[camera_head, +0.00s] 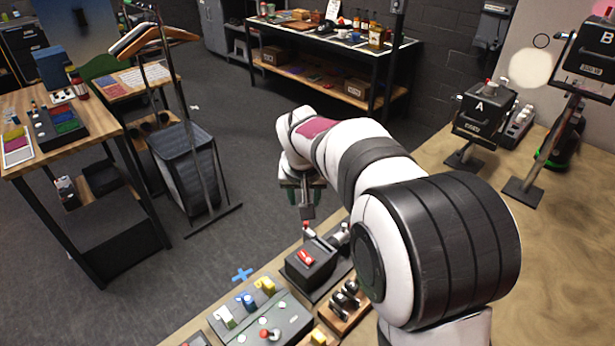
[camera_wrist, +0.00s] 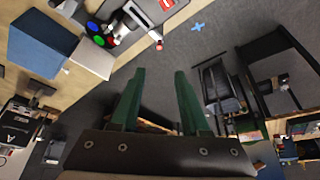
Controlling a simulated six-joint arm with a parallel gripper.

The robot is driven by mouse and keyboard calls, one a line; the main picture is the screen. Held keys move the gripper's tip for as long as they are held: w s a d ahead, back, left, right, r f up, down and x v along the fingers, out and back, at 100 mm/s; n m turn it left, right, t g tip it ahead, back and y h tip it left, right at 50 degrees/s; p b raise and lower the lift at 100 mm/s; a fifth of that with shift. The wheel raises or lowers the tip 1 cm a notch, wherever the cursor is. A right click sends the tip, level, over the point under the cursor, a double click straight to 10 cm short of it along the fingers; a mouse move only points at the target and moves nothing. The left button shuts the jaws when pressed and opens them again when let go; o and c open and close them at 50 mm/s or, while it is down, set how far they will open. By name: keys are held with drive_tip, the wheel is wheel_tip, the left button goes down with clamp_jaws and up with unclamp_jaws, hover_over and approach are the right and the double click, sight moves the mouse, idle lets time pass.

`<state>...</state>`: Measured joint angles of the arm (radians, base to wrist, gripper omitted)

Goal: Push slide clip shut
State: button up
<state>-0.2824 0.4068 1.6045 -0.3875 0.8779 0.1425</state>
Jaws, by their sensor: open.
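I cannot pick out a slide clip with certainty in either view. A black box (camera_head: 310,263) with a red piece on top stands at the bench edge below my gripper in the head view. A small red-tipped lever rises behind it, and silver metal parts sit at its right, partly hidden by my arm. In the wrist view a silver part with a red tip (camera_wrist: 157,43) shows beyond the fingers. My gripper (camera_head: 306,198) hangs above and behind the black box, apart from it. Its green fingers (camera_wrist: 160,74) are spread, with nothing between them.
A grey panel (camera_head: 285,326) with coloured switches and a red-knobbed lever lies in front. A wooden block with black levers (camera_head: 345,302) is beside it. Black boxes marked A (camera_head: 480,112) and B (camera_head: 590,58) stand at the right. Open floor lies beyond the bench edge.

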sight(305, 224)
drive_tip(key=x, duration=1.4)
drive_tip(key=shift+s, duration=0.15)
drive_tip(key=shift+c, duration=0.3)
clamp_jaws()
